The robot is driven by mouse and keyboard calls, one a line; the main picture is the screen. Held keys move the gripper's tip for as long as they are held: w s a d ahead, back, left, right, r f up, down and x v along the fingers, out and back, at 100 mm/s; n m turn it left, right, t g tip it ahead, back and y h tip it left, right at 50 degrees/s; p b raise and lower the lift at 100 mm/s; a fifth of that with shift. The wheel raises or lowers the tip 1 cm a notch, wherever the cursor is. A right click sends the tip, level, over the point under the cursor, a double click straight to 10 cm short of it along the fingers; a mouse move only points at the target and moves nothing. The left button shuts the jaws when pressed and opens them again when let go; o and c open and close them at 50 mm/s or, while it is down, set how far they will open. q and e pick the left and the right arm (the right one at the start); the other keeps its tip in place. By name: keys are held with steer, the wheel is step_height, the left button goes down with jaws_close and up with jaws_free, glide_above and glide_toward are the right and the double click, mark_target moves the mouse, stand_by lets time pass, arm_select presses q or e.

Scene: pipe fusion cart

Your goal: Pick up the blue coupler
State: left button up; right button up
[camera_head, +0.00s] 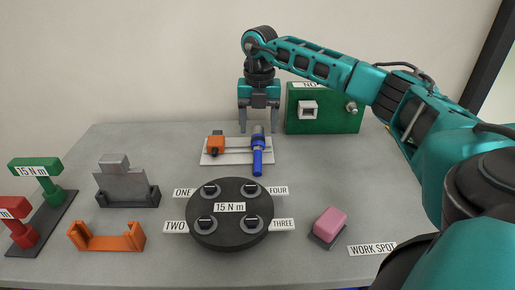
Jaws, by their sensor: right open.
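The blue coupler (257,160) is a bright blue upright-looking piece with a darker top, at the front right of a small white plate (222,159) near the back of the table. My right gripper (259,126) comes in from the right and points down, with its two dark fingers apart and nothing between them. It appears above and behind the blue coupler in the picture; the exact gap between them cannot be told. My left gripper is out of view.
An orange block (215,143) sits on the same plate. A green box (340,119) stands right of the gripper. A black round disc (230,239) lies in front. A pink block (330,221), an orange bracket (108,240) and a grey block (122,183) stand around.

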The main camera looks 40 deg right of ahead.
mark_target(258, 141)
steer(key=f, duration=0.5)
steer(key=shift+w+d+f, duration=0.1)
steer(key=shift+w+f, duration=0.1)
steer(key=shift+f, duration=0.15)
steer(key=c, duration=1.2)
jaws_close()
steer(key=shift+r, duration=0.2)
